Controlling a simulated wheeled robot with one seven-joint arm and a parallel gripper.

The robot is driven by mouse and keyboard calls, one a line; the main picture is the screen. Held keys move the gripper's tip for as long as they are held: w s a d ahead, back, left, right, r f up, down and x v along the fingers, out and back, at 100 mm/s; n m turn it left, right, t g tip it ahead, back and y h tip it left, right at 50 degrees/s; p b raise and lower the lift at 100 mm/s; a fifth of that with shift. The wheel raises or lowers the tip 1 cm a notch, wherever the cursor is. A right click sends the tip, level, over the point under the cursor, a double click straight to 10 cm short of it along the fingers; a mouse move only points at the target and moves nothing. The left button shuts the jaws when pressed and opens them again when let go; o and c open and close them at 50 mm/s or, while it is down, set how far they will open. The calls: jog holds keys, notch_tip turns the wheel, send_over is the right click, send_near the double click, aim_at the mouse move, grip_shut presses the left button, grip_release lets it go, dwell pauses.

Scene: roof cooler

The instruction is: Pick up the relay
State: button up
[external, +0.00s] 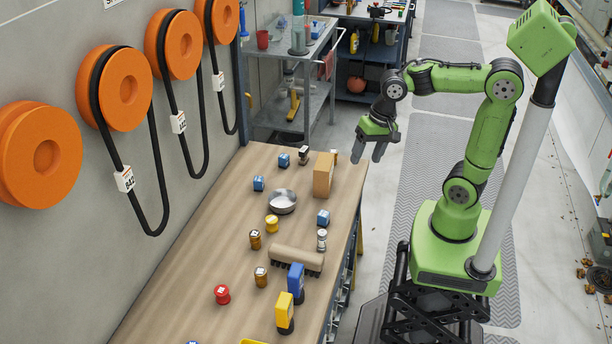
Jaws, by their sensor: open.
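My gripper (371,150) is open and empty, its fingers pointing down, beyond the right edge of the workbench (185,275) near its far end.
A brown box (323,175) stands at the bench's far right, nearest my gripper.

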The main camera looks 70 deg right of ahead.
aim_at(324, 213)
jog(key=w+d+f+m+g+y+b, duration=0.2)
jog(key=w+f+m+y, duration=0.1)
jog(key=w+f+m, duration=0.5)
jog(key=shift+m, duration=0.9)
jog(key=b+x, duration=0.3)
jog(key=x, duration=0.2)
jog(key=w+b+x, duration=0.1)
jog(key=b+x, duration=0.2)
jog(key=x, duration=0.2)
jog(key=a+b+x, duration=0.1)
jog(key=b+x, duration=0.2)
jog(key=x, duration=0.2)
jog(key=shift+w+r, duration=0.15)
jog(key=shift+w, duration=0.15)
jog(key=shift+r, duration=0.15)
jog(key=shift+c, duration=0.4)
jog(key=c, duration=1)
